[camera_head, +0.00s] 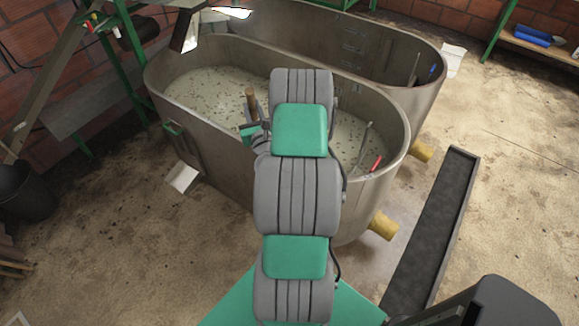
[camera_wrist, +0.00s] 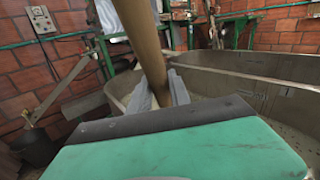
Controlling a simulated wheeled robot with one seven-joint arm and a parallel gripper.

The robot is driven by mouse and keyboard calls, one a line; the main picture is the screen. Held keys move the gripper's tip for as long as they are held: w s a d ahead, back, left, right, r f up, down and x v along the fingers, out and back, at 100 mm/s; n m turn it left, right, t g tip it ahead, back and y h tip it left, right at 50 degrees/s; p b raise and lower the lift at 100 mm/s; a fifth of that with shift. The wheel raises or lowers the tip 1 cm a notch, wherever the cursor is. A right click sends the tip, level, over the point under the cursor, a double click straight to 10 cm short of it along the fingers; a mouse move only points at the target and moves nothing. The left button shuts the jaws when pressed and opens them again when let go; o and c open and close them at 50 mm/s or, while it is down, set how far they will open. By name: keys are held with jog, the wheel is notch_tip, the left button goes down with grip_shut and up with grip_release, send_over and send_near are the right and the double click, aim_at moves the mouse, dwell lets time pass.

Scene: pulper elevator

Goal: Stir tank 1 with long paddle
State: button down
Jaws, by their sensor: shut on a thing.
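The nearer oval metal tank (camera_head: 205,125), likely tank 1, holds a pale liquid mixture with dark specks. My arm reaches over its near wall. My gripper (camera_wrist: 166,92) is shut on a wooden pole, the paddle handle (camera_wrist: 143,38), which leans to the upper left in the wrist view. A short length of the paddle handle (camera_head: 251,98) shows above the mixture in the head view. The paddle's lower end is hidden, so I cannot tell how deep it sits.
A second metal tank (camera_head: 400,55) stands behind. A red-handled tool (camera_head: 376,163) rests inside the near tank's right end. Yellow pipe stubs (camera_head: 383,226) stick out at the right. A dark channel (camera_head: 437,230) lies on the floor. A black bucket (camera_head: 25,192) stands left.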

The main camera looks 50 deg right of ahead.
jog(key=s+d+b, duration=0.1)
jog(key=s+b, duration=0.9)
jog(key=s, duration=1)
jog(key=shift+d, duration=0.4)
jog(key=w+p, duration=0.4)
jog(key=w, duration=0.3)
jog(key=w+a+p, duration=0.1)
jog(key=w+p, duration=0.4)
jog(key=w, duration=0.2)
jog(key=w+a+p, duration=0.1)
jog(key=w+p, duration=0.3)
jog(key=w, duration=0.3)
jog(key=shift+w+r+p, duration=0.3)
jog(key=shift+r+p, duration=0.05)
jog(key=shift+r, duration=0.05)
jog(key=shift+w+f, duration=0.2)
jog(key=shift+f, duration=0.15)
